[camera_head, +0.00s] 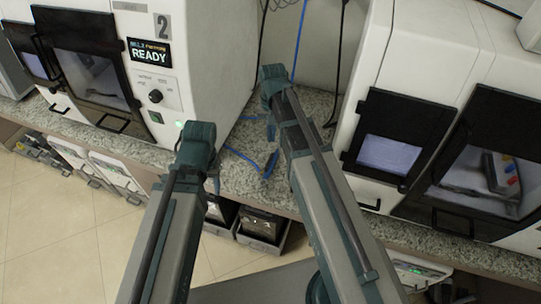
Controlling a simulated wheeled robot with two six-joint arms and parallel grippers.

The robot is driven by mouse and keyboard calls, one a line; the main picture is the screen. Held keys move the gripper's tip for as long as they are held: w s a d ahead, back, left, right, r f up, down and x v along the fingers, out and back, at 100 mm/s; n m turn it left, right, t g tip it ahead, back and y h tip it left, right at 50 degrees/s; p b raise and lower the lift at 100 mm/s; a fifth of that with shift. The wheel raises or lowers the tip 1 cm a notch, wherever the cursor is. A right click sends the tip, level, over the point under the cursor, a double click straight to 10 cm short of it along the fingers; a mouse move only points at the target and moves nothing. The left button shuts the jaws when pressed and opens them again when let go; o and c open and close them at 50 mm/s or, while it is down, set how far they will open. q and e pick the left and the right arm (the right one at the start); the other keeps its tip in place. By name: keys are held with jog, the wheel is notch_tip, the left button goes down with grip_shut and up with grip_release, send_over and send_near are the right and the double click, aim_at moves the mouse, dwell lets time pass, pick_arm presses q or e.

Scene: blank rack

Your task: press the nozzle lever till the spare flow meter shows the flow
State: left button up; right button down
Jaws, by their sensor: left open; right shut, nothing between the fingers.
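No nozzle lever and no flow meter can be made out in the head view. My two arms rise from the bottom edge, with the right one reaching higher.
A white machine (196,52) marked 2 with a READY display (148,51) stands on the speckled counter (243,178) at left. Another white machine (421,50) with dark windows stands at right. Blue cable (241,155) lies between them. Bins (262,226) sit below; tiled floor is free at lower left.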

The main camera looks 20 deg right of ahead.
aim_at(271, 156)
jog(key=shift+f, duration=0.2)
jog(key=f+b, duration=0.6)
jog(key=b, duration=0.1)
jog(key=shift+s+a+f, duration=0.15)
jog(key=shift+s+f, duration=0.2)
jog(key=shift+f+b, duration=0.8)
jog(key=shift+r, duration=0.3)
jog(key=shift+w+d+r+p, duration=0.15)
jog(key=shift+w+d+p, duration=0.1)
jog(key=shift+w, duration=0.25)
jog(key=shift+w+d+r+p, duration=0.15)
jog(key=shift+w+p, duration=0.15)
jog(key=shift+w, duration=0.2)
jog(key=shift+w+d+r+p, duration=0.15)
jog(key=shift+w+p, duration=0.1)
jog(key=shift+w, duration=0.25)
jog(key=shift+s, duration=0.1)
jog(key=shift+r, duration=0.15)
